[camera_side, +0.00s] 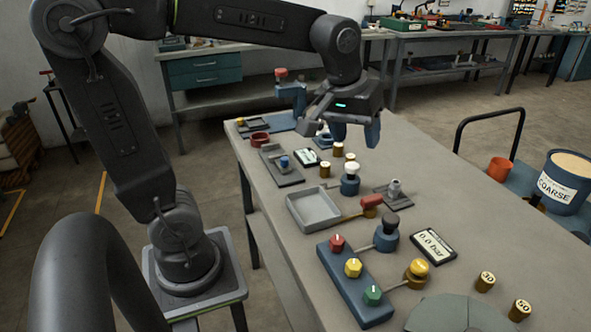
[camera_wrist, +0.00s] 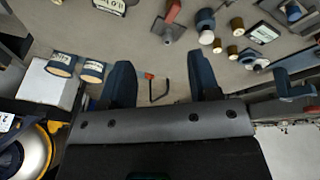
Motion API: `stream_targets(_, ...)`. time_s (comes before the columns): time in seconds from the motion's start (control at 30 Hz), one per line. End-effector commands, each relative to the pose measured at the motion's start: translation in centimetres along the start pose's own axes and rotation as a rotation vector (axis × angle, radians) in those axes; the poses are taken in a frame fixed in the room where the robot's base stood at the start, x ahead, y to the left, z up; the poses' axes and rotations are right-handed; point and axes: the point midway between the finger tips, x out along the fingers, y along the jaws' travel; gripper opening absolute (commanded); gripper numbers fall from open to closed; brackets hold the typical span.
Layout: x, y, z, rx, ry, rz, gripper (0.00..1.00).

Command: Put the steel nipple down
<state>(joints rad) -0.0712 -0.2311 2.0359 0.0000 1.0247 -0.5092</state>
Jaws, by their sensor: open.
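A small grey metal fitting (camera_side: 394,187), which looks like the steel nipple, stands upright on a dark square plate (camera_side: 402,204) right of the table's middle. In the wrist view a small grey piece (camera_wrist: 167,38) on a dark plate near the top looks like the same fitting. My gripper (camera_side: 356,133) hangs above the table's far part, fingers down, behind and left of the fitting and apart from it. In the wrist view my gripper (camera_wrist: 163,88) has its two blue fingers spread with nothing held between them.
A grey tray (camera_side: 338,211), a red-handled tool (camera_side: 371,201) and a blue block with coloured knobs (camera_side: 353,284) lie nearer. A gauge reading 0.0 bar (camera_side: 433,246) lies to the right. Brass cylinders (camera_side: 325,169) stand below my gripper.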

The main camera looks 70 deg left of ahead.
Motion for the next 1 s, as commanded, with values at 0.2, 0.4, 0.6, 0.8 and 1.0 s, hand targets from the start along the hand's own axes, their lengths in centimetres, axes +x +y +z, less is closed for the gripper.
stream_targets(0.2, -1.4, -3.1, 7.8, 0.352, 0.104, 0.056, 0.56)
stream_targets(0.4, -0.7, -4.8, 11.4, 0.537, 0.161, 0.072, 0.56)
stream_targets(0.6, -0.5, -5.1, 12.1, 0.579, 0.170, 0.074, 0.56)
stream_targets(0.8, -0.5, -5.1, 12.1, 0.576, 0.169, 0.073, 0.56)
stream_targets(1.0, -0.5, -5.1, 12.1, 0.574, 0.169, 0.073, 0.56)
